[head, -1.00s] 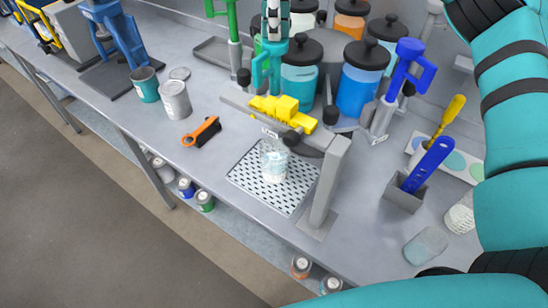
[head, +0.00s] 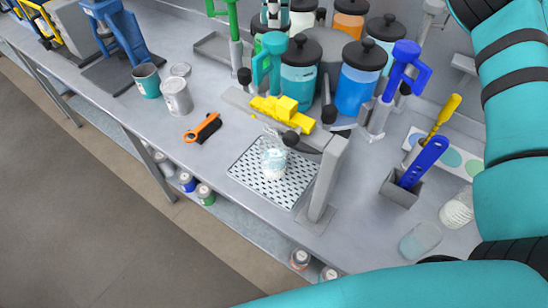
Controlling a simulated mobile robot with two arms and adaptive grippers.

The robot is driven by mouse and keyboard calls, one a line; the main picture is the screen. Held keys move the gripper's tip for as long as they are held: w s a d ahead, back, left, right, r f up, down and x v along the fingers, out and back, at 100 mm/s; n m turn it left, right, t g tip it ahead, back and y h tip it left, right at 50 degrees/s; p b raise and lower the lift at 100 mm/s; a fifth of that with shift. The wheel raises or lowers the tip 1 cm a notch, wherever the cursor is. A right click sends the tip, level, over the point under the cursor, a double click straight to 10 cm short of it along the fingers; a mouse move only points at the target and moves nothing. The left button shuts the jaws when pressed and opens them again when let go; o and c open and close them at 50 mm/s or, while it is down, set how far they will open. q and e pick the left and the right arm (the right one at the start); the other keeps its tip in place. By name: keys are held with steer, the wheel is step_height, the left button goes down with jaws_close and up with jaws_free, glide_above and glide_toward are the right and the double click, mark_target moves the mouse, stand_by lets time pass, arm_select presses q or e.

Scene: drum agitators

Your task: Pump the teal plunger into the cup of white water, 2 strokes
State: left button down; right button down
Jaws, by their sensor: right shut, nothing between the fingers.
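The teal plunger (head: 267,62) stands upright beside the teal canister, behind the yellow spout block (head: 282,108). The clear cup (head: 273,157) with whitish contents stands on the perforated tray (head: 244,170), in front of and below the yellow block. My right gripper (head: 272,20) shows at the top edge, behind the top of the teal plunger, partly cut off by the picture edge. It is shut and empty. Whether it touches the plunger is hard to tell. My left gripper is not in view.
A teal canister (head: 301,78) and a blue canister (head: 360,85) with black lids stand behind the bench fixture. A grey post (head: 325,180) rises beside the tray. A blue-handled plunger (head: 405,75) stands right.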

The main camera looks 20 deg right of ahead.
step_height(320, 180, up, 6)
steer(key=p, duration=0.5)
steer(key=shift+p, duration=0.3)
